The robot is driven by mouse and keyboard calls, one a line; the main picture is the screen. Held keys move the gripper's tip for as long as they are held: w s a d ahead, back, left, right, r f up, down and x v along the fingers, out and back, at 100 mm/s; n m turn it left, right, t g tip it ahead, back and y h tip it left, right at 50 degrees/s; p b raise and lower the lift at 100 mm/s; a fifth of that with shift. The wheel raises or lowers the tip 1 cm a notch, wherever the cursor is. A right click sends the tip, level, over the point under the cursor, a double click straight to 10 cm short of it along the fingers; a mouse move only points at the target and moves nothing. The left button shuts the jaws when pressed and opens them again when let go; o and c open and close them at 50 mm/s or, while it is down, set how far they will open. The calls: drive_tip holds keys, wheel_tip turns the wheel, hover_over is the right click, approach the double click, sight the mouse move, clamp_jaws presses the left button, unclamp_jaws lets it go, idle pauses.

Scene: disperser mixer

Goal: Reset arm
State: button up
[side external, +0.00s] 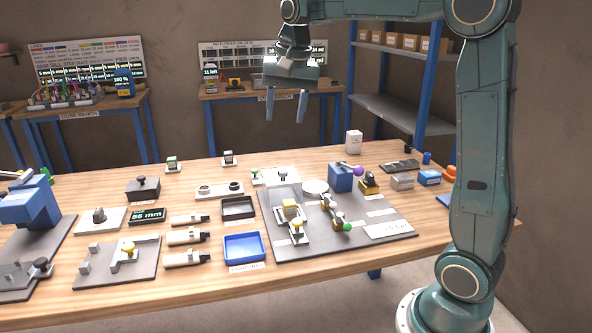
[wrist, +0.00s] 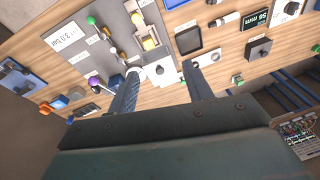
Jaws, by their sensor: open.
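My gripper (side external: 286,106) hangs open and empty, high above the back of the wooden table, fingers pointing down. In the wrist view, the two fingers of my gripper (wrist: 158,88) are spread apart with nothing between them. The disperser mixer station on a grey base plate (side external: 384,217) lies below and in front of it, with a blue block (side external: 340,177), a white round disc (side external: 315,186) and a yellow part (side external: 291,209) in a white fixture. A purple ball (side external: 358,171) and a green knob (side external: 347,227) show on the same plate.
A blue tray (side external: 244,247) and a black tray (side external: 238,208) sit left of the plate. Several white cylindrical tools (side external: 184,237) lie farther left, by a display reading 56 mm (side external: 147,216). A blue-framed shelf (side external: 395,106) stands behind. The air around my gripper is free.

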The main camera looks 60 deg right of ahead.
drive_tip(key=s+a+f+n+t, duration=0.1)
drive_tip(key=s+a+f+n, duration=0.1)
drive_tip(key=s, duration=0.5)
drive_tip(key=s+a+f+n+t, duration=0.1)
drive_tip(key=s+a+f+n, duration=0.2)
drive_tip(key=s+a+n, duration=0.2)
drive_tip(key=s+a+f+n+t, duration=0.1)
drive_tip(key=s+a+f+n, duration=0.1)
drive_tip(key=s, duration=0.9)
drive_tip(key=a+n, duration=0.1)
drive_tip(key=a, duration=0.1)
drive_tip(key=shift+a+f+n+y, duration=0.2)
drive_tip(key=shift+a+n+y, duration=0.1)
drive_tip(key=shift+a+n, duration=0.1)
